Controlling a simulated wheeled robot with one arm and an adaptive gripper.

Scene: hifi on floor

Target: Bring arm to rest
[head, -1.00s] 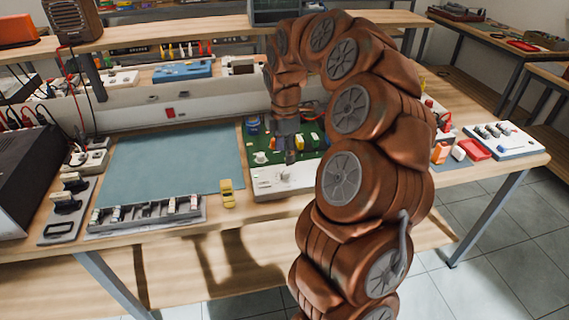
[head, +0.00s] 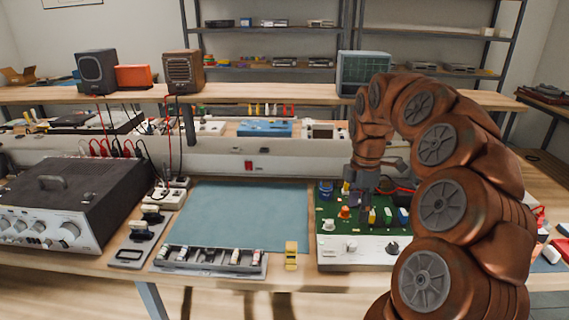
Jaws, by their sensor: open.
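My copper-coloured arm (head: 440,200) rises at the right of the head view and bends over the workbench. My gripper (head: 372,205) points down at its far end, over the green circuit board (head: 333,211) with the white front panel. The fingers look dark and small, and I see nothing held between them. Whether the fingertips touch the parts on the board cannot be told from here.
A blue-green mat (head: 240,215) lies clear left of the board. A component tray (head: 210,260) and a yellow object (head: 291,256) lie at the front edge. A power supply (head: 75,205) stands at the left. A shelf with speakers and an oscilloscope (head: 363,72) runs behind.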

